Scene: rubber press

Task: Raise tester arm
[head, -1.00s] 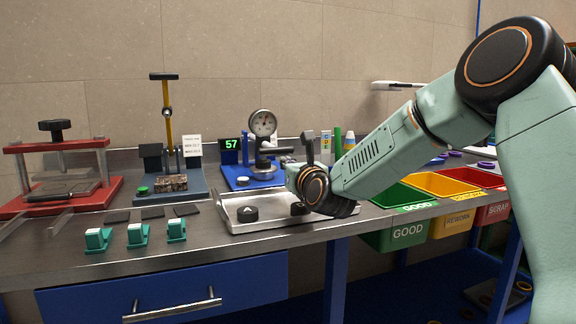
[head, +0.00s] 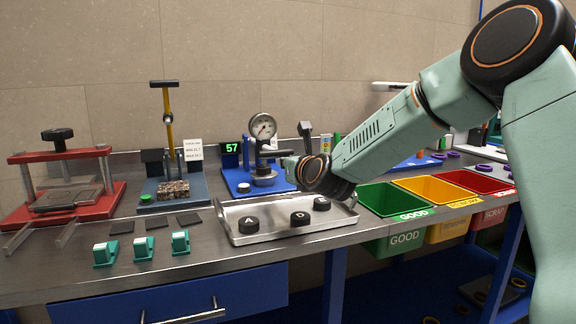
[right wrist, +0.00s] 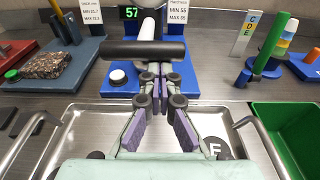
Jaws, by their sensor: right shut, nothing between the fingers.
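The hardness tester has a blue base (head: 236,181), a round dial gauge (head: 262,127) on a post and a green display reading 57 (head: 231,148). A dark horizontal bar, apparently the tester's arm (head: 273,153), reaches out below the dial. In the right wrist view the black bar (right wrist: 125,50) crosses just beyond the fingertips. My right gripper (right wrist: 156,72) is shut and empty, its tips at or just below the bar; I cannot tell whether they touch. In the head view its wrist hides part of the tester's right side. My left gripper is not in view.
A metal tray (head: 232,236) with black pucks lies in front of the tester, under my right gripper. Green (head: 368,198), yellow and red bins stand to the right. A thickness gauge (head: 168,125) and a red press (head: 62,190) stand left. Three teal clips line the front.

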